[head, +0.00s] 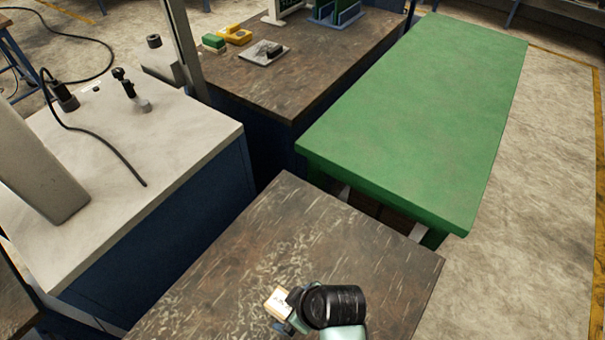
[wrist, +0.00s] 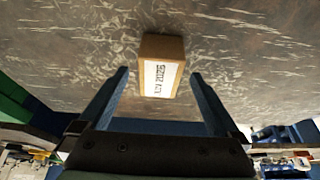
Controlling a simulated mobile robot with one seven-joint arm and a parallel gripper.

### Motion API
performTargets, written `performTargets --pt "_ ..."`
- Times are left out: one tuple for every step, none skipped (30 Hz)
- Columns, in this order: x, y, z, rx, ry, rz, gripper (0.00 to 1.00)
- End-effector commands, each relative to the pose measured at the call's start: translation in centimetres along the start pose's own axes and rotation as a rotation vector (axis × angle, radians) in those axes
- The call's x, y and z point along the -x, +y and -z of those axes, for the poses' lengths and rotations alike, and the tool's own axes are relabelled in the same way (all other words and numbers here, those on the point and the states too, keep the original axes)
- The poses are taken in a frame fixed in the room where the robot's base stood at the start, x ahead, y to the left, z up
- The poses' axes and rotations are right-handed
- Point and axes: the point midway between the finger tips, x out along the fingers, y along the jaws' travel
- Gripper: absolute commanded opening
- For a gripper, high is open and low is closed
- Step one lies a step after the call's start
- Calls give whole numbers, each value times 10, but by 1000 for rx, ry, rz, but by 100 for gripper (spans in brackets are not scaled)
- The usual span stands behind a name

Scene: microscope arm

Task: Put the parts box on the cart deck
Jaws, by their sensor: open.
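The parts box (head: 277,303) is a small brown carton with a white printed label, on the worn dark bench top in the foreground of the head view. In the wrist view the parts box (wrist: 163,62) lies ahead, its near end between the two blue fingertips and its far end beyond them. My gripper (wrist: 160,76) is open, with a gap visible on each side of the box. In the head view my gripper (head: 291,311) is at the box's right side, partly hidden by my wrist. The long green surface (head: 420,110), apparently the cart deck, is bare.
The dark bench top (head: 230,270) is otherwise clear around the box. A pale-topped cabinet (head: 120,180) with a black cable stands left. A second dark bench (head: 310,60) at the back holds yellow and green blocks (head: 235,35) and a grey plate (head: 264,52).

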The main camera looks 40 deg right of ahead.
Motion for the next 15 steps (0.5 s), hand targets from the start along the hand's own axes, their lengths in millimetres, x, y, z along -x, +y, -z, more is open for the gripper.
performTargets --pt "13 1 1 0 3 -3 98" --pt "19 1 1 0 3 -2 98" --pt "28 0 1 1 3 -2 98" --pt "35 0 1 1 3 -3 98" --pt "41 1 1 0 3 -3 98" --pt "49 0 1 1 2 -2 98" --pt "55 1 1 1 2 -3 98" --pt "60 0 1 1 2 -2 98" --pt "66 1 1 0 1 -2 98" --pt "71 1 1 0 2 -2 98" --pt "74 1 1 0 2 -1 98" --pt "79 1 1 1 2 -1 98" --pt "81 1 1 1 2 -1 98" --pt "83 0 1 0 1 0 98" --pt "86 0 0 0 1 1 98"
